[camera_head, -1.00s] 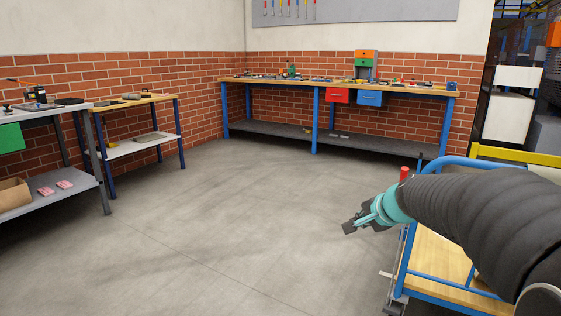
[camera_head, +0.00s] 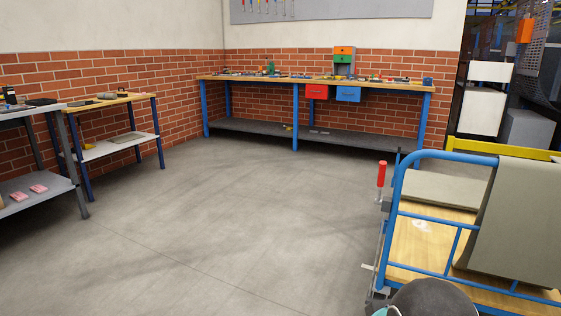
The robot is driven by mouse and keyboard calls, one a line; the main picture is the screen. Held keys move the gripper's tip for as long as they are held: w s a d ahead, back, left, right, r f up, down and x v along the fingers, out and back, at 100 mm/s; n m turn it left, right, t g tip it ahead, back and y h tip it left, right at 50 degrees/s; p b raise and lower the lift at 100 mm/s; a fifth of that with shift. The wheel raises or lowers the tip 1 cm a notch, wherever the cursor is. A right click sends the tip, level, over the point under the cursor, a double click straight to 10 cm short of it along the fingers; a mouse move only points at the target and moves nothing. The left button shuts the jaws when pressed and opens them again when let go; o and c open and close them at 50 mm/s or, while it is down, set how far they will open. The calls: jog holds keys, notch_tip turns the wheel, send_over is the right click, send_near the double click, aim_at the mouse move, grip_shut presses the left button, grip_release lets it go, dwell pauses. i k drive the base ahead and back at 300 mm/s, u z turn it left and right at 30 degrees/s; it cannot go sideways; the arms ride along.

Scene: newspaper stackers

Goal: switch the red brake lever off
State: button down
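The red brake lever (camera_head: 381,174) stands upright at the left side of the blue-framed cart (camera_head: 398,210), at the right of the view. Its red grip is at the top, on a thin metal stem. My arm shows only as a dark rounded link at the bottom edge, right of centre, with a bit of teal beside it. The fingertips are out of the picture, so whether my gripper is open or shut does not show. Nothing of mine touches the lever.
The cart has a wooden deck (camera_head: 415,245) and a grey-green panel (camera_head: 520,220). A long workbench (camera_head: 345,138) stands along the back brick wall. Smaller tables (camera_head: 120,146) stand at the left. The concrete floor (camera_head: 220,225) between is clear.

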aim_at(382, 166)
jog(key=k, duration=0.5)
jog(key=u, duration=1.3)
jog(key=i, duration=1)
jog(key=z, duration=1.75)
